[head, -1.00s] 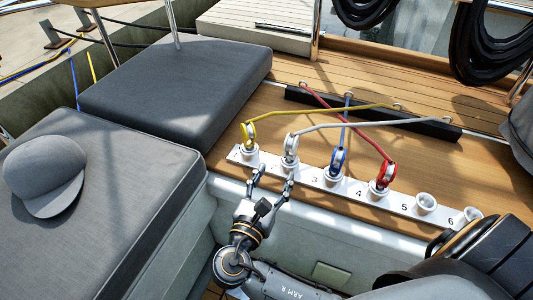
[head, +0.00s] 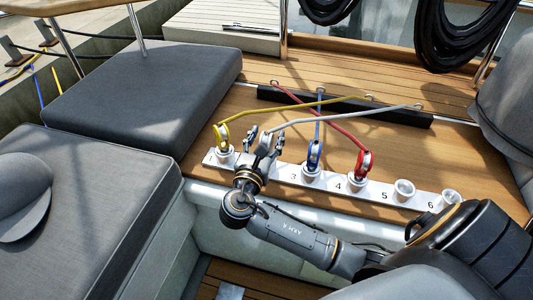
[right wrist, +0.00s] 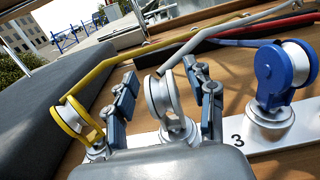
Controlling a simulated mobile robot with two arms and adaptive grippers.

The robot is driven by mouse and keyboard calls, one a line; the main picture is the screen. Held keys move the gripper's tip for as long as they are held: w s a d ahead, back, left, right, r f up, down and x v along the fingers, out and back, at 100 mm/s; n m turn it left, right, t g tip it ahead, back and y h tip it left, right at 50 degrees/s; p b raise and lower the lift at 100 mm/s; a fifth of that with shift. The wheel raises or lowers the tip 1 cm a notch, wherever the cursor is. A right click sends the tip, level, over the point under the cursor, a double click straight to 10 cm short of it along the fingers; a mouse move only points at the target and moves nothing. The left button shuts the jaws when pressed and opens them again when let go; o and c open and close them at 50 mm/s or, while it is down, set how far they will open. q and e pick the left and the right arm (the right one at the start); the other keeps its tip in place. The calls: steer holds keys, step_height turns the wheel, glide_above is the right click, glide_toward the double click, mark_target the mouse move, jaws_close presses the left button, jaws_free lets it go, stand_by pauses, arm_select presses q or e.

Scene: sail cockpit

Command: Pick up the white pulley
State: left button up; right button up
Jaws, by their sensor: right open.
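The white pulley (right wrist: 158,98) stands upright in its holder, second from the left on a numbered white strip (head: 375,193). In the head view the white pulley (head: 265,143) is partly hidden by my right gripper (head: 265,136). A white line runs from its top to the right. In the right wrist view my right gripper (right wrist: 167,98) is open, one finger on each side of the pulley, with visible gaps. My left gripper is not in view.
A yellow pulley (head: 222,137) stands close on the left, a blue pulley (head: 314,153) and a red pulley (head: 363,162) on the right. Their lines cross behind. Cups 5 (head: 403,190) and 6 (head: 450,198) are empty. Grey cushions (head: 145,95) lie to the left.

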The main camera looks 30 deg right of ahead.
steer(key=shift+w+d, duration=0.1)
jaws_close()
steer(key=shift+r, duration=0.1)
stand_by(0.4)
